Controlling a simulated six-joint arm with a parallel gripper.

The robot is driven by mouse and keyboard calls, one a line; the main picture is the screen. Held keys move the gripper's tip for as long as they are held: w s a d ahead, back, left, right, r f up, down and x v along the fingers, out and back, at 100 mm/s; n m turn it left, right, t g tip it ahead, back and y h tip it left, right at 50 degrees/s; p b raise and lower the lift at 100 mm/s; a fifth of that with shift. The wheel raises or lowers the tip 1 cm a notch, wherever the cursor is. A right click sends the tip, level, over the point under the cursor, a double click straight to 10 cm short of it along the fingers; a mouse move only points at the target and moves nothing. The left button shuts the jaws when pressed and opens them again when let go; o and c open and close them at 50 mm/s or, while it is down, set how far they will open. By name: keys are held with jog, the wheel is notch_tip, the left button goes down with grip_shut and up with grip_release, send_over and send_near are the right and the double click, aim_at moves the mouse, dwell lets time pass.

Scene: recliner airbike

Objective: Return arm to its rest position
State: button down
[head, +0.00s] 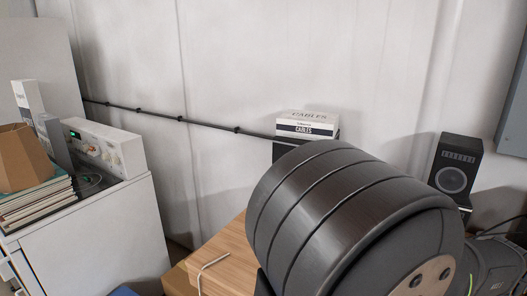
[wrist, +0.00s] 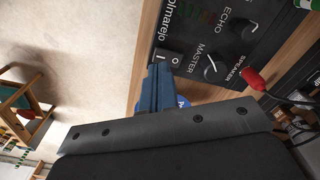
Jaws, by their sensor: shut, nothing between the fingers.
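In the wrist view my gripper (wrist: 159,70) shows as blue fingers closed together, with nothing between them. Its tips appear right at the lower edge of a black rocker switch marked I and O (wrist: 167,58). I cannot tell whether they touch it. The switch is on a dark amplifier panel (wrist: 232,65) with knobs labelled MASTER and ECHO and a red plug (wrist: 254,79) at SPEAKER. In the head view the gripper is hidden or out of frame; my dark, rounded arm link fills the lower middle.
In the head view, a cables box (head: 306,125) stands behind my arm. A black speaker (head: 455,168) is at right, a wooden surface (head: 225,262) below. A white cabinet (head: 100,240) with books stands at left. The wrist view shows a small wooden stool-like object (wrist: 22,103).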

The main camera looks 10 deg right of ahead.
notch_tip(320, 180, up, 4)
jog(key=shift+f, duration=0.1)
notch_tip(320, 180, down, 6)
notch_tip(320, 180, up, 16)
jog(key=w+d+m+g+y, duration=0.1)
jog(key=w+d+m, duration=0.1)
jog(key=m, duration=0.4)
jog(key=shift+w+d+f, duration=0.25)
jog(key=shift+d, duration=0.05)
